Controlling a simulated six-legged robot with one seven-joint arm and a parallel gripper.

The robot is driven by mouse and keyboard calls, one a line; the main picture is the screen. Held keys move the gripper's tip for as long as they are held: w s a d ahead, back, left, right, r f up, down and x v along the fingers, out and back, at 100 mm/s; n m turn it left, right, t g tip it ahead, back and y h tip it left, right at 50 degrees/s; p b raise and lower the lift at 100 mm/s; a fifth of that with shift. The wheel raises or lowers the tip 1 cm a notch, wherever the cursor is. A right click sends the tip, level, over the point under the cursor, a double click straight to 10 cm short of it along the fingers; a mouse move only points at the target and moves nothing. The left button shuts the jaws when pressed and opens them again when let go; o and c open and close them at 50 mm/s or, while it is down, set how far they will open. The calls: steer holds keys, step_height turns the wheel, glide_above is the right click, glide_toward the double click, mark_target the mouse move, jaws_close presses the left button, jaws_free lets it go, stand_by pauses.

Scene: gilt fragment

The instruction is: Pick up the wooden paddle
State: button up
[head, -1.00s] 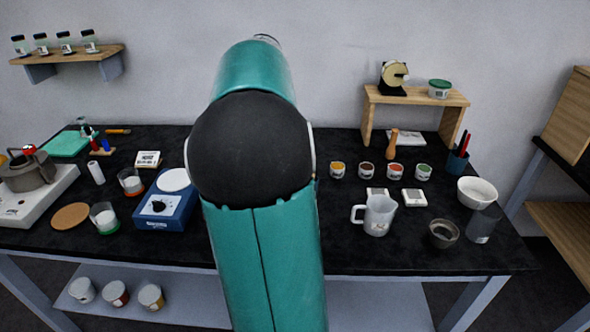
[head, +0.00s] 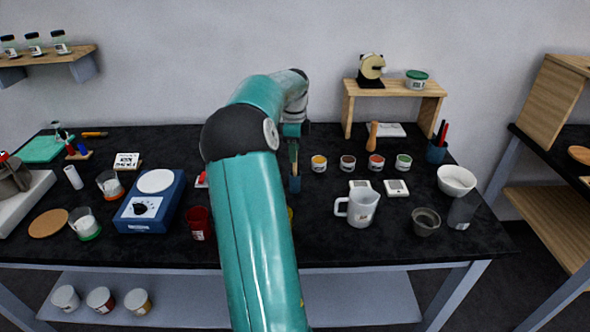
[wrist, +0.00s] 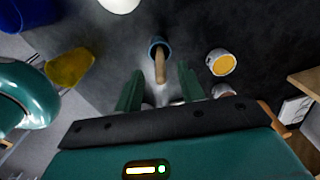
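A slim wooden handle, which I take for the wooden paddle (head: 295,160), stands upright from a narrow blue holder (head: 295,184) on the black table. In the wrist view, the wooden paddle (wrist: 160,67) points up toward me from the round blue holder (wrist: 157,43). My gripper (head: 293,143) hangs over it, pointing down. In the wrist view, the two green fingers of my gripper (wrist: 160,86) are apart, with the paddle's upper end in line with the gap. I cannot tell whether its top is between the fingers. No finger visibly touches it.
Several small pots, including an orange-filled one (head: 319,163), stand just right of my gripper. A white jug (head: 358,208) is nearer the front. A blue hotplate (head: 150,203) and red cup (head: 199,223) are left. A wooden pestle-like object (head: 373,135) stands farther back right.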

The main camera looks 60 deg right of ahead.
mark_target(295, 170)
step_height(295, 170, down, 6)
steer(key=shift+s+r, duration=0.1)
steer(key=shift+s, duration=0.05)
steer(key=shift+c, duration=0.5)
jaws_close()
